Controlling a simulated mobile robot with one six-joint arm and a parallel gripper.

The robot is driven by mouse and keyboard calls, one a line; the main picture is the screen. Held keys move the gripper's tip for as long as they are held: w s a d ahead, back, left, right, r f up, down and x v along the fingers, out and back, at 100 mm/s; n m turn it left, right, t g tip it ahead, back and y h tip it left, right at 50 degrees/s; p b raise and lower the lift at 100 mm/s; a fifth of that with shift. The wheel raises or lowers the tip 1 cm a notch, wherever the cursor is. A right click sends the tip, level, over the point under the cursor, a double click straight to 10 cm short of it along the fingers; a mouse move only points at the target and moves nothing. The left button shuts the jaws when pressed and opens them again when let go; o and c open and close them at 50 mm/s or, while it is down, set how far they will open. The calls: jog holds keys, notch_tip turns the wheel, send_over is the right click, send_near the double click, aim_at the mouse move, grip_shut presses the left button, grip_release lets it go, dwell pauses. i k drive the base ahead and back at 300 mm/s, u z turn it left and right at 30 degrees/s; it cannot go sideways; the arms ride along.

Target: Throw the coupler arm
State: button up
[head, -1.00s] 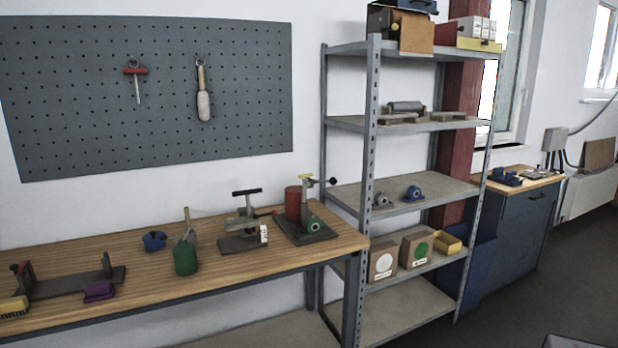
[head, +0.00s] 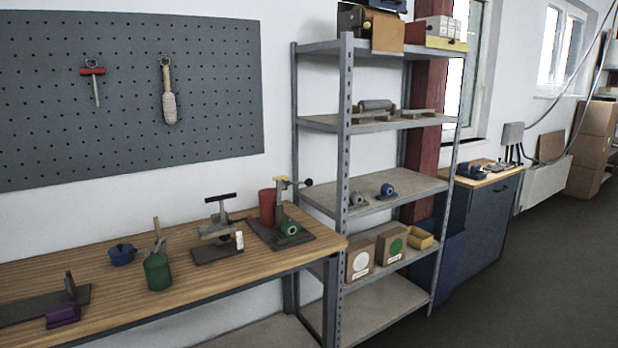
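No part is labelled as the coupler arm, and I cannot tell for sure which it is. My gripper is not in view.
The bench (head: 190,278) also holds a red cylinder (head: 267,206), a green can (head: 157,271), a blue pot (head: 122,254) and a purple block (head: 62,315). A metal shelf (head: 384,205) stands right of the bench. Open floor (head: 530,270) lies at the right.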

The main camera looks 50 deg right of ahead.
aim_at(281, 187)
jog(key=u, duration=1.15)
jog(key=k, duration=0.1)
jog(key=z, duration=2.55)
jog(key=k, duration=0.9)
jog(key=u, duration=0.15)
jog(key=i, duration=0.7)
